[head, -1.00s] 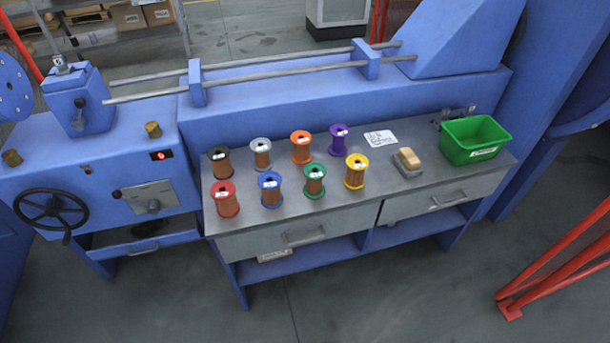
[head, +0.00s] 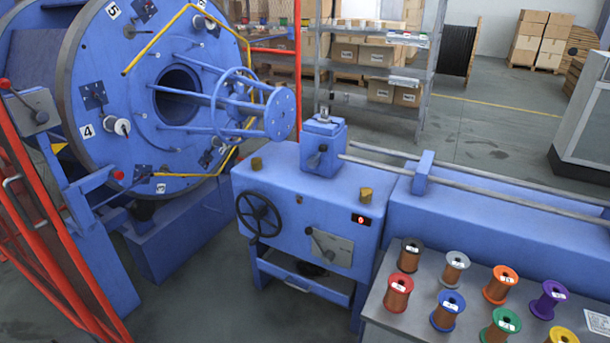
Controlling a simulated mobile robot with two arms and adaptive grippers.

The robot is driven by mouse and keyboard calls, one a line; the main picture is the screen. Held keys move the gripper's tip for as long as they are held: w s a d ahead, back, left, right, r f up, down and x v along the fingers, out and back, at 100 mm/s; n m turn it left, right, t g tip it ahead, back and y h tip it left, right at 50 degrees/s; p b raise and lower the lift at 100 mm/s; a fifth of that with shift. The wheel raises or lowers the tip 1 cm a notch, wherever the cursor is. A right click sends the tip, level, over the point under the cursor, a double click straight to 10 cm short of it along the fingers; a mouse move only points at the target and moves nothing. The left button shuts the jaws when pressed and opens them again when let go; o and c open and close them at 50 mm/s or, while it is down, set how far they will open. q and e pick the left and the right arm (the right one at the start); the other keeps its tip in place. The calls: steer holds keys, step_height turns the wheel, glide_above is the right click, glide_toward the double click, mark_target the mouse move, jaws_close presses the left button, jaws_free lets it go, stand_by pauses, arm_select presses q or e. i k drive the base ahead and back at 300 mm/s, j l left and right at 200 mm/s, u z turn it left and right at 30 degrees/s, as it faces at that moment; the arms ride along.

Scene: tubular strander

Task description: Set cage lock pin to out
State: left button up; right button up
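The large blue cage drum (head: 150,100) stands at the left of the head view, with numbered positions on its face. A small red knob (head: 118,174) on a rod sits low beside the drum's left rim; it may be the cage lock pin, but I cannot tell whether it is in or out. A grey box with a red-knobbed lever (head: 30,108) stands at the far left, on a blue post. Neither of my grippers is in view.
Red guard bars (head: 60,220) run along the left edge. A blue machine stand (head: 310,205) with a black handwheel (head: 259,214) stands right of the drum. A grey bench (head: 385,322) with several coloured spools is at the lower right. The floor (head: 220,305) in front is clear.

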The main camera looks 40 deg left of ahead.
mark_target(119, 175)
steer(key=u, duration=2.25)
